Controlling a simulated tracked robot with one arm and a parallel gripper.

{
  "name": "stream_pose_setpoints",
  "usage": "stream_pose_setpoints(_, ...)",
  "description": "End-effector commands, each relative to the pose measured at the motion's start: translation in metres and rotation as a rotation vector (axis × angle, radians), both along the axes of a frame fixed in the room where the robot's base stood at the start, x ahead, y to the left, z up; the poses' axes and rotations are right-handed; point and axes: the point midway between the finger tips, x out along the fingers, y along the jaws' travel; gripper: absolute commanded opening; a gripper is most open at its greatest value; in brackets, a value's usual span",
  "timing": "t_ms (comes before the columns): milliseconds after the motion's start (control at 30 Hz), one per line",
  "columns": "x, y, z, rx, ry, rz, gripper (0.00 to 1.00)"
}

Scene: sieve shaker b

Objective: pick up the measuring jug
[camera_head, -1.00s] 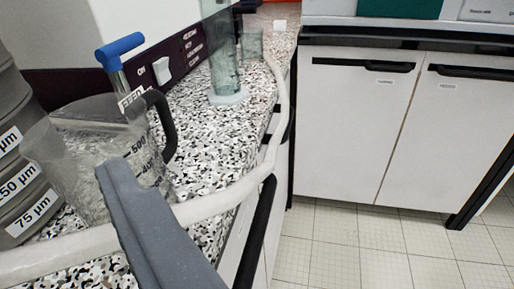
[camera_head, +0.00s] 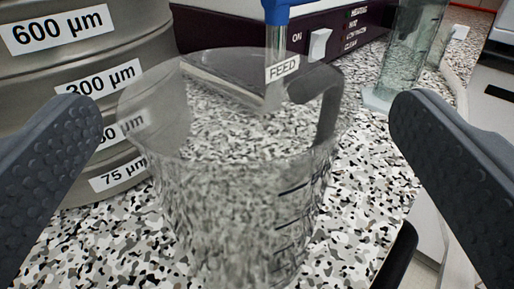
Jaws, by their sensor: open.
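The measuring jug (camera_head: 235,190) is clear, with dark scale marks and a dark grey handle (camera_head: 328,105) on its right side. It stands upright on the speckled worktop in the middle of the view. My gripper (camera_head: 245,115) is open, one dark ridged finger on each side of the jug. Neither finger visibly touches it. Part of the worktop and the sieve stack show through the jug's wall. The jug's base is hard to make out.
A stack of metal sieves (camera_head: 85,55) with size labels stands close behind the jug on the left. A panel with a white switch (camera_head: 319,44) lies at the back. A glass cylinder (camera_head: 411,45) stands back right.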

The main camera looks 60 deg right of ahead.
Motion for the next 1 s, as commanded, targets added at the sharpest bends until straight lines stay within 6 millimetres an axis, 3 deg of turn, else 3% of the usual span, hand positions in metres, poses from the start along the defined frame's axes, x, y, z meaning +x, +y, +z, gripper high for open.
stream_pose_setpoints(400,0.026,-0.038,-0.003,0.0,0.0,-0.002,0.97)
stream_pose_setpoints(667,0.029,-0.041,-0.003,0.002,0.002,0.0,0.97)
stream_pose_setpoints(767,0.029,-0.041,-0.002,0.002,0.002,0.0,0.75)
stream_pose_setpoints(900,0.029,-0.041,-0.002,0.003,0.002,0.0,0.36)
stream_pose_setpoints(1000,0.029,-0.041,-0.002,0.003,0.002,0.0,0.36)
